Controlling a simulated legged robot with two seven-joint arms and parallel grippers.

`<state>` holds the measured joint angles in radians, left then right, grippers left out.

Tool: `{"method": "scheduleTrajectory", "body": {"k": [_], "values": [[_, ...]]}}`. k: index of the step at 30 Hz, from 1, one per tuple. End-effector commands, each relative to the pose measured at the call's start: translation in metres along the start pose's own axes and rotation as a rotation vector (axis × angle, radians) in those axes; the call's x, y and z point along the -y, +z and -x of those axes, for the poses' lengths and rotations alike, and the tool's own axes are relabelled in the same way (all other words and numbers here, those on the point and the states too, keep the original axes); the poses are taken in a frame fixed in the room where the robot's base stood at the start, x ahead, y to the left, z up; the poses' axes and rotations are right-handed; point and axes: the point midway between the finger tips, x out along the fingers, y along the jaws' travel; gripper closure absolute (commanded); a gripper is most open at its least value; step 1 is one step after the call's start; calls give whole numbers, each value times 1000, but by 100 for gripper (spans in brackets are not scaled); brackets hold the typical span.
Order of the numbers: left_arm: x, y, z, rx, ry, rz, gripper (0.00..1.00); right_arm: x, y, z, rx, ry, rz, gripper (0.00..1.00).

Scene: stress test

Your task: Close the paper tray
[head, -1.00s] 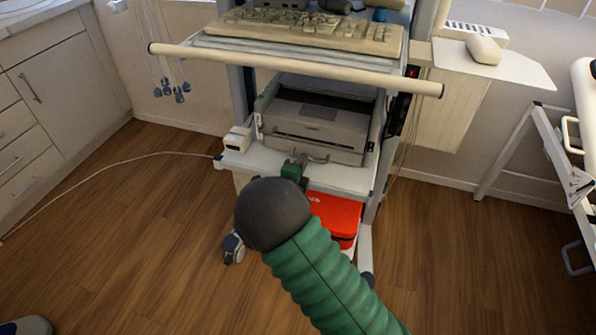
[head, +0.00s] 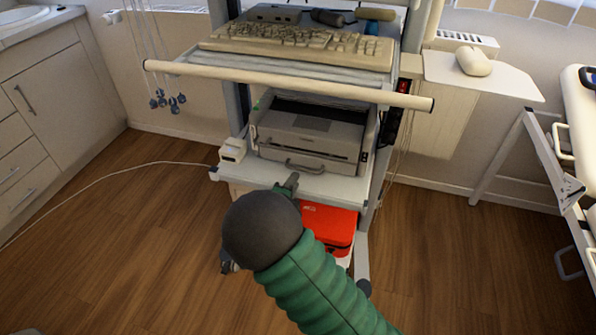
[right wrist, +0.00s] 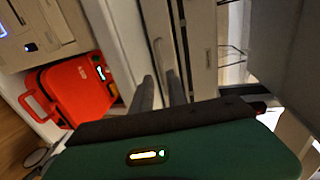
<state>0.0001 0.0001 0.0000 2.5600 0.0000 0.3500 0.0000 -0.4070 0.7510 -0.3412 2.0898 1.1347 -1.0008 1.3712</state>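The grey printer (head: 318,124) sits on the cart's white shelf. Its paper tray (head: 300,158) is the low front part with a curved handle (head: 304,168); I cannot tell how far it stands out. My right gripper (head: 291,182) is just in front of the tray, by the shelf's front edge and slightly left of the handle. In the right wrist view, its two dark fingers (right wrist: 160,92) are apart with nothing clearly between them, pointing at the shelf and printer front. Contact with the handle cannot be made out. My left gripper is not in view.
A white rail (head: 290,83) and a keyboard (head: 300,45) are above the printer. A small white box (head: 233,150) stands left of it on the shelf (head: 325,186). A red case (head: 328,228) is below. The wooden floor on both sides is mostly clear.

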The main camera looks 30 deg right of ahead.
Motion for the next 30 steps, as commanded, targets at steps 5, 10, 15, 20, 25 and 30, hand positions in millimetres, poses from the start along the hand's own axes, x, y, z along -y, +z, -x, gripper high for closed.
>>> {"method": "scheduleTrajectory", "body": {"k": [5, 10, 15, 20, 25, 30], "values": [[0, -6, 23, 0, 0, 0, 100, 4, 0, 55, 1, 3, 1, 81], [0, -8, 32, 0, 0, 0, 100, 2, -1, 92, -1, 2, 0, 81], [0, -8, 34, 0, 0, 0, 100, -1, -2, 106, -4, 2, -1, 81], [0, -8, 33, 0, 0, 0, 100, -2, -2, 106, -4, 2, -1, 81], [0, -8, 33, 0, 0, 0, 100, -2, -2, 106, -4, 2, -1, 81], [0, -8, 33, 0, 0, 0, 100, -4, 3, 104, 28, 41, 35, 81]]}}
